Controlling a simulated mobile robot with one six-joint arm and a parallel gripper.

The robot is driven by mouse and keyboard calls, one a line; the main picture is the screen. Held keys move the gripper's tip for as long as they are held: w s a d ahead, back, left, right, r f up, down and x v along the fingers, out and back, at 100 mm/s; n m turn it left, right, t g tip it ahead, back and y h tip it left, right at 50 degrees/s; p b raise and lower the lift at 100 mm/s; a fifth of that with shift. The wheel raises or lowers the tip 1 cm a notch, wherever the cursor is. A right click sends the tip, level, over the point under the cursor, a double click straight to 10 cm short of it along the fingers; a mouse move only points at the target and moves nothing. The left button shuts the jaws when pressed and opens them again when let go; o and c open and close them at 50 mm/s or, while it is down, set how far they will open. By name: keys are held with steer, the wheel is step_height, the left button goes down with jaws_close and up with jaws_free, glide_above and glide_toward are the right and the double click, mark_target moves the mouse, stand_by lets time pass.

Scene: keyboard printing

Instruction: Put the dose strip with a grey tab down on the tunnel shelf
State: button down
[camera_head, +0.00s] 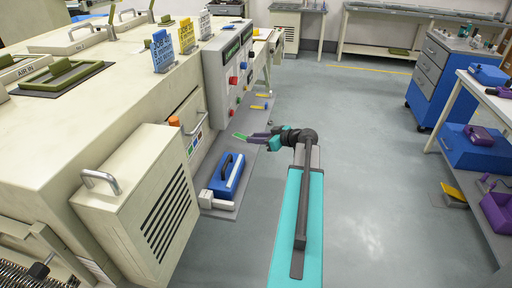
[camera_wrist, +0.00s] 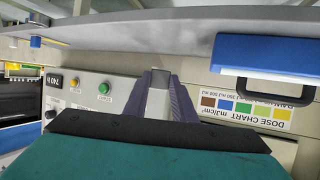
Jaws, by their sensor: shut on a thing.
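My gripper (camera_head: 258,138) is at the end of the arm, just over or beside the grey shelf (camera_head: 250,155) along the machine's front. Its purple fingers, seen in the wrist view (camera_wrist: 160,95), are shut on a pale grey piece (camera_wrist: 158,103), apparently the tab of the dose strip. In the head view a small green end, likely the dose strip (camera_head: 240,136), sticks out left of the fingers toward the machine. The wrist view looks upside down, with the shelf (camera_wrist: 150,36) across the top. Whether the strip touches the shelf I cannot tell.
A blue case (camera_head: 229,176) with a dark handle and a white block (camera_head: 206,199) occupy the shelf's near part. Small yellow-ended items (camera_head: 260,107) lie farther along it. The machine's control panel (camera_head: 236,72) rises behind the shelf.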

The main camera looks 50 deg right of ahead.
mark_target(256, 154)
steer(key=shift+f, duration=1.1)
steer(key=shift+f, duration=0.1)
steer(key=shift+f+p, duration=0.35)
steer(key=shift+f, duration=1.45)
steer(key=shift+f, duration=0.1)
steer(key=c, duration=1.5)
jaws_free()
steer(key=shift+o, duration=0.2)
steer(key=shift+s+r, duration=0.15)
steer(key=shift+r, duration=0.05)
steer(key=b+v, duration=0.1)
steer(key=v, duration=1)
steer(key=shift+s+b, duration=0.35)
steer(key=shift+b, duration=0.05)
